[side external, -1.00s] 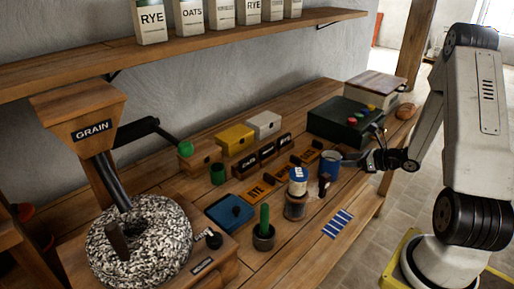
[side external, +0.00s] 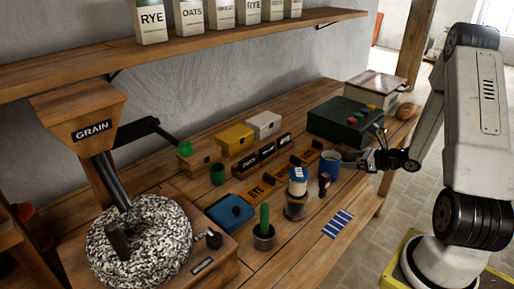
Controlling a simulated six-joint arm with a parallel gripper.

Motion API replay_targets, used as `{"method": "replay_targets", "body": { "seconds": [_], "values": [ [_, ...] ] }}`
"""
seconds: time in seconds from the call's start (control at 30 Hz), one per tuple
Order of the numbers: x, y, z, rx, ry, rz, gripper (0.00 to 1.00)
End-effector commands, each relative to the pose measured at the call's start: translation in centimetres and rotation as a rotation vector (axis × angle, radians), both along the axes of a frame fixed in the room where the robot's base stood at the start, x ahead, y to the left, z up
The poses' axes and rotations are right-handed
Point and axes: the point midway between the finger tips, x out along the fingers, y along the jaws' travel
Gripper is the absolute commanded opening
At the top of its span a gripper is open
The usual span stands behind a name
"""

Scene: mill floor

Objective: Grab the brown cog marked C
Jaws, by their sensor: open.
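I cannot make out a brown cog or a letter C on anything in the side view. A small dark brown object (side external: 324,184) stands on the bench below the blue mug (side external: 331,165), but it is too small to identify. My gripper (side external: 354,162) is low over the bench, just right of the blue mug, pointing left. Its jaws are open; they look small and dark here, and I see nothing held between them.
A dark green control box (side external: 335,122) with coloured buttons stands behind my gripper. The grain mill (side external: 95,115) fills the far left.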

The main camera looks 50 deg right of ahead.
Motion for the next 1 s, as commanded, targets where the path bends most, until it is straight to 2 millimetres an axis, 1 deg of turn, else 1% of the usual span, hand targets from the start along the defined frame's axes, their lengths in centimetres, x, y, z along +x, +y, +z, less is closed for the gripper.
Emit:
{"method": "replay_targets", "body": {
  "seconds": [0.27,0.37,0.47,0.67,1.0],
  "values": [
    [0.0,0.1,0.0,0.008,0.0,-0.004,0.85],
    [0.0,0.2,-0.1,0.04,0.002,-0.019,0.85],
    [0.1,0.6,-0.2,0.108,0.004,-0.051,0.85],
    [0.2,1.7,-0.5,0.356,0.012,-0.17,0.85],
    [0.3,3.8,-1.1,0.901,0.031,-0.423,0.85]
  ]
}}
